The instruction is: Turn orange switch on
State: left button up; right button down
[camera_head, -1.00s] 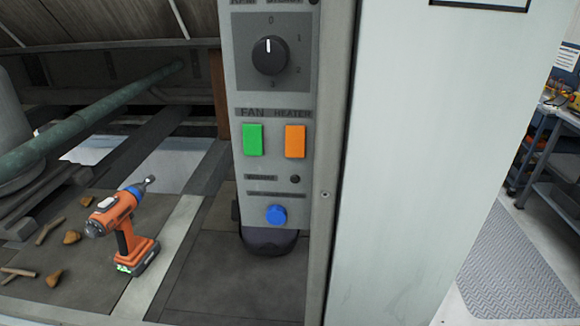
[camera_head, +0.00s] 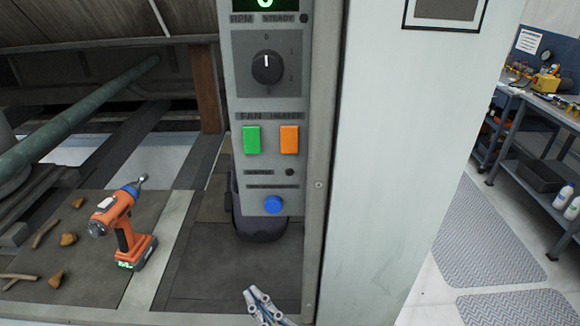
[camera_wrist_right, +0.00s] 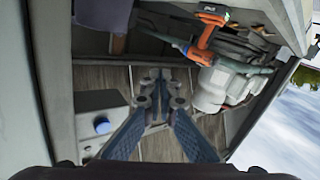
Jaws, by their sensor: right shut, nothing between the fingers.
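The orange switch (camera_head: 289,139) is on the grey control panel (camera_head: 240,180) in the head view, under the HEATER label, right of the green FAN switch (camera_head: 252,140). A black dial (camera_head: 267,67) is above them and a blue button (camera_head: 273,204) below. My right gripper (camera_head: 255,292) shows at the bottom of the head view, below the panel and apart from it. It is shut and empty. In the right wrist view its fingers (camera_wrist_right: 160,85) meet at the tips, with the blue button (camera_wrist_right: 102,125) to their left. The orange switch is not clear there. My left gripper is not in view.
An orange drill (camera_head: 122,230) stands on the floor slabs left of the panel, with several sticks and stones near it. A green pipe (camera_head: 75,120) runs behind. A pale wall (camera_head: 385,180) flanks the panel's right side. Shelves (camera_head: 545,165) stand far right.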

notch_tip(320, 180, up, 13)
jog(key=s+m+t, duration=0.2)
jog(key=t, duration=0.4)
jog(key=s+d+r+m+t+h, duration=0.3)
jog(key=d+r+m+t+h, duration=0.2)
jog(key=h, duration=0.5)
jog(key=shift+s+d+r+m, duration=0.25)
jog(key=shift+d+m, duration=0.15)
jog(key=shift+m, duration=0.8)
jog(key=shift+w+r, duration=0.1)
